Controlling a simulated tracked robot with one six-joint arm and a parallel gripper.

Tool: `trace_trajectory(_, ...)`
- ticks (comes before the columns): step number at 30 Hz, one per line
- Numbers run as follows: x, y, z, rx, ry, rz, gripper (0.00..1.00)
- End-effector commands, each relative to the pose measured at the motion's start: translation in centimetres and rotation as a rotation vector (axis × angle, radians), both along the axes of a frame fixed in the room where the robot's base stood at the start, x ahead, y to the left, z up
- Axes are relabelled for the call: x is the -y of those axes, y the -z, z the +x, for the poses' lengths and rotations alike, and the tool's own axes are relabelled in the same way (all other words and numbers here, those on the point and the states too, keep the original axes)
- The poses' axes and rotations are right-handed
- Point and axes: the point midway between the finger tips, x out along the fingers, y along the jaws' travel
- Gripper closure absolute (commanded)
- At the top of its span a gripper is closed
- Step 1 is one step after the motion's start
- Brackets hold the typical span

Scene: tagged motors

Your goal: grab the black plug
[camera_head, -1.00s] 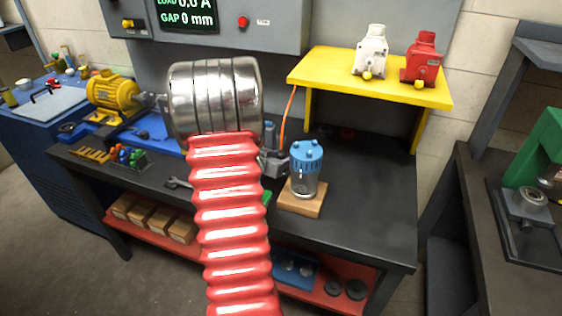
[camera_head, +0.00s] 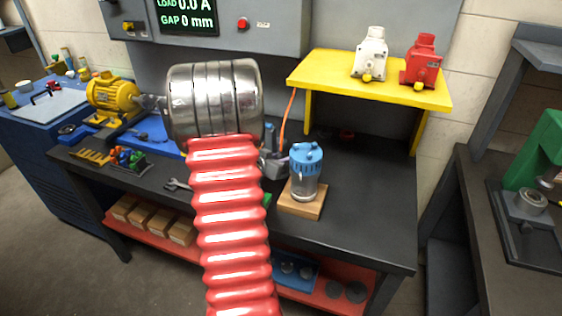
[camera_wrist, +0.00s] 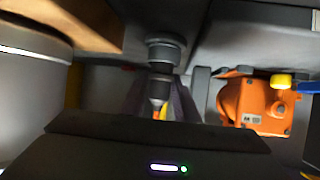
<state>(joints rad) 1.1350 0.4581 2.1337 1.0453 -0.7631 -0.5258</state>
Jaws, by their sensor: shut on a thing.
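In the wrist view, my gripper (camera_wrist: 165,104) has its two dark fingers around a narrow dark grey cylindrical piece, which I take to be the black plug (camera_wrist: 159,88). An orange and yellow bit shows just below it, between the fingers. A wider dark round part (camera_wrist: 166,52) lies in line above the fingertips; I cannot tell whether it belongs to the plug. In the head view, my silver and red arm hides most of the gripper and the plug. Some grey parts show at the arm's right edge, and an orange cable (camera_head: 289,112) runs down to them from the yellow shelf.
A blue-capped clear jar (camera_head: 306,172) on a wooden block stands close to the gripper's right. The yellow shelf (camera_head: 330,65) carries a white and a red motor housing. In the wrist view, an orange housing (camera_wrist: 255,105) is at right.

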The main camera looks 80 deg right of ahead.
Motion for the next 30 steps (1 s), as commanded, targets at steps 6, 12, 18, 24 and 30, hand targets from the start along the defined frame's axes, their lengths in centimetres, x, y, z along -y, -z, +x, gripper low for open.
trace_trajectory(6, 0.0, -2.3, 0.0, 0.003, 0.000, -0.004, 0.96)
trace_trajectory(12, 0.1, -5.6, 0.0, 0.003, 0.000, -0.005, 0.96)
trace_trajectory(18, 0.0, -8.5, 0.0, 0.002, 0.000, -0.004, 0.96)
trace_trajectory(24, 0.0, -9.7, 0.0, 0.000, -0.001, -0.001, 0.96)
trace_trajectory(30, 0.0, -9.7, 0.0, 0.000, -0.001, -0.001, 0.96)
